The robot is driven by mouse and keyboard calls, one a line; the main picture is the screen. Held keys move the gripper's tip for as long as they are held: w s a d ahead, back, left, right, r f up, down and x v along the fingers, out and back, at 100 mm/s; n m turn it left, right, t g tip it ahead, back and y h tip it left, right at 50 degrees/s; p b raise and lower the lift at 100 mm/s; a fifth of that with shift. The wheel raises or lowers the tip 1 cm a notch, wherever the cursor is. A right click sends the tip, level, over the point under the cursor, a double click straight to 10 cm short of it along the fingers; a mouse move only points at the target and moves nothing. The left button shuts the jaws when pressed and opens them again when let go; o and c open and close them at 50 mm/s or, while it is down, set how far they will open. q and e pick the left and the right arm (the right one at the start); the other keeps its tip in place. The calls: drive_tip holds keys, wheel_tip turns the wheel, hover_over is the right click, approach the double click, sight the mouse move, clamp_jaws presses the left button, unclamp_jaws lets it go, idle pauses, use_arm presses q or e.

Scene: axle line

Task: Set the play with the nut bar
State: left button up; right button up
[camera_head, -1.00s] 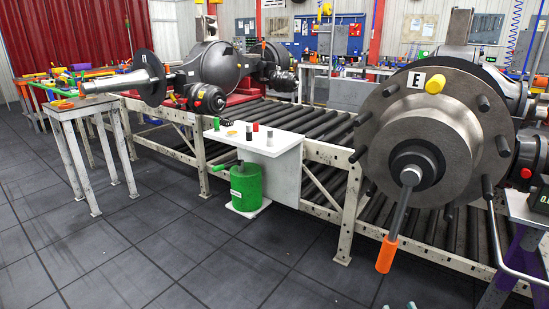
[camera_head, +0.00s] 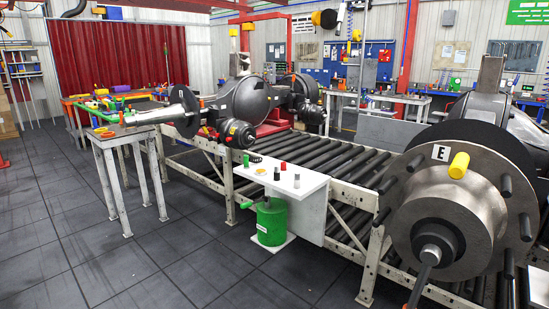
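The nut bar (camera_head: 420,284) is a dark bar on the centre nut (camera_head: 436,248) of the big grey hub (camera_head: 478,228) at the right. Neither of my grippers shows in the head view, so nothing is seen holding the bar.
A roller conveyor (camera_head: 335,172) runs behind the hub, with another axle (camera_head: 245,98) farther back. A white shelf (camera_head: 310,182) holds small coloured cylinders above a green can (camera_head: 272,222). A side table (camera_head: 120,134) stands left. The tiled floor at lower left is clear.

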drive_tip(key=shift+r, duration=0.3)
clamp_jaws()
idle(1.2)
